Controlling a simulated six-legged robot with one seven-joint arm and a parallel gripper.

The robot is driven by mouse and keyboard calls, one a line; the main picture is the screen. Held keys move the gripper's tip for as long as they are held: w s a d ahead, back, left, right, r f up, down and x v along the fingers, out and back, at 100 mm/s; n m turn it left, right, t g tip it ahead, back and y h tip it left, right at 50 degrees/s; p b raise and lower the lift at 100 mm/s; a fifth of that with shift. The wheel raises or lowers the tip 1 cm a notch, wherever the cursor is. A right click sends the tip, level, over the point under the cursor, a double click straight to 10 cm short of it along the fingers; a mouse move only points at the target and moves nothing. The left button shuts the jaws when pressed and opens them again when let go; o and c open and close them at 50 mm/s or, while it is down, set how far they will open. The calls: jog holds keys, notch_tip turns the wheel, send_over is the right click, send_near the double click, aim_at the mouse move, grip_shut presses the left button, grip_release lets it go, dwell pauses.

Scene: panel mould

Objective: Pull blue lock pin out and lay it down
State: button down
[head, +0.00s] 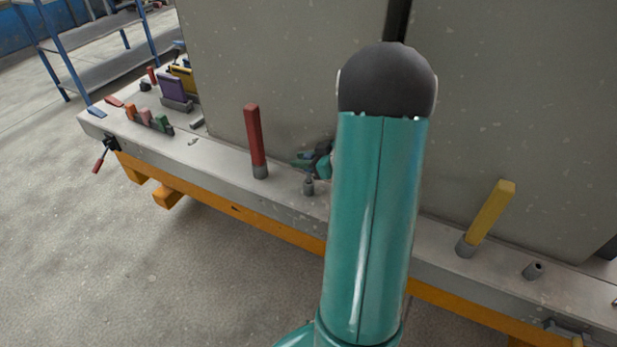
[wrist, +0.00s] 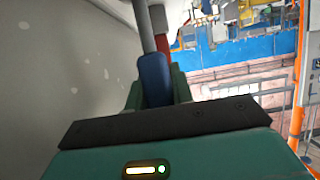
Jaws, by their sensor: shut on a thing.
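The blue lock pin (wrist: 153,70) shows in the wrist view, gripped by its blue handle. Its grey shaft (wrist: 144,25) runs away from the jaws and out of the top of the frame. My gripper (wrist: 155,92) is shut on this handle, one green finger on each side. In the head view my gripper (head: 314,161) is partly hidden behind my arm, close to the panel face and just above a small grey socket (head: 308,188) on the ledge. The pin's tip is not clear, so I cannot tell whether it is still in the socket.
A red pin (head: 255,140) stands upright left of my gripper. A yellow pin (head: 490,213) leans in its socket at right, near an open socket (head: 534,271). Blocks and tools crowd the ledge's left end. The ledge (head: 225,165) is bare left of the red pin.

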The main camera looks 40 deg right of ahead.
jog(key=shift+r, duration=1.45)
jog(key=shift+r, duration=2)
